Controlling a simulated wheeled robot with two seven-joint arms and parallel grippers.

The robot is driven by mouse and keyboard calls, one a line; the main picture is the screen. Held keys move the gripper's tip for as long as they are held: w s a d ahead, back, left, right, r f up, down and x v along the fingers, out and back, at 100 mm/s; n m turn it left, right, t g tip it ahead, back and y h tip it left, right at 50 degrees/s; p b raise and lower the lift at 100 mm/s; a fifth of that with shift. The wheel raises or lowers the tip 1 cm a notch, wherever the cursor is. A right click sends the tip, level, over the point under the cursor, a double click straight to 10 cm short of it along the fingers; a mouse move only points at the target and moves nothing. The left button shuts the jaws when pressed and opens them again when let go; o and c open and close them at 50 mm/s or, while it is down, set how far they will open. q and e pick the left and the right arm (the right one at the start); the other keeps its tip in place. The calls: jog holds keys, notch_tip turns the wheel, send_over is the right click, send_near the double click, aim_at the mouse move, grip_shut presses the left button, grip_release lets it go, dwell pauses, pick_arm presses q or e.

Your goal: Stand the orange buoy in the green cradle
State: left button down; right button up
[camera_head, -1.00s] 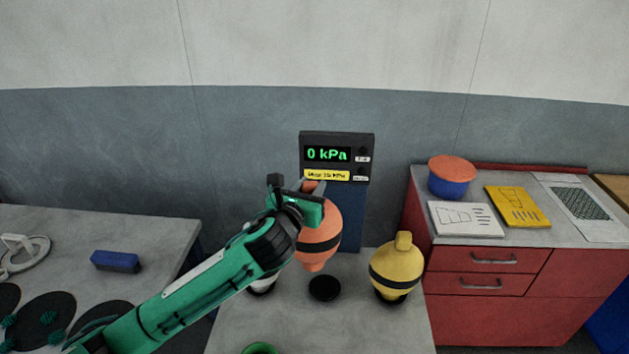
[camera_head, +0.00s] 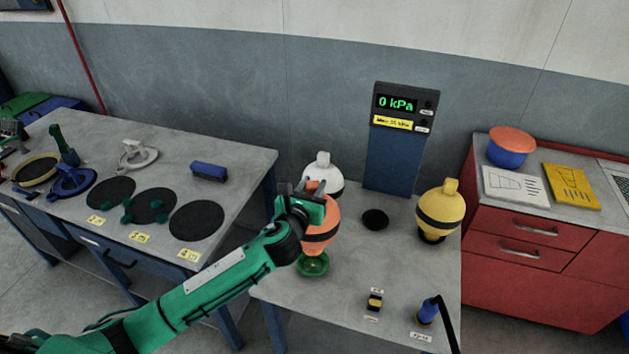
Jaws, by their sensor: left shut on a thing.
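The orange buoy (camera_head: 321,234), with a dark band, is upright at the left of the middle table. My left gripper (camera_head: 308,205) is shut on its upper part, and the gripper hides part of the buoy. The green cradle (camera_head: 313,266) is a small round green dish on the table, directly below the buoy in the picture. The buoy's lower end overlaps the cradle's back rim in this view; I cannot tell whether they touch. My right gripper is not in view.
A white buoy (camera_head: 323,177) stands behind the orange one. A yellow buoy (camera_head: 438,210) stands at the right, and an empty black cradle (camera_head: 375,219) lies between. A pressure display (camera_head: 399,137) reads 0 kPa. A blue-handled tool (camera_head: 428,311) is at the front right.

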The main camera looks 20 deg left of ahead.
pick_arm(q)
jog(key=shift+f+b, duration=0.3)
jog(key=shift+b, duration=0.05)
jog(key=shift+w+f, duration=0.15)
jog(key=shift+f, duration=0.2)
notch_tip(320, 180, down, 7)
jog(key=b, duration=0.6)
jog(key=shift+b, duration=0.4)
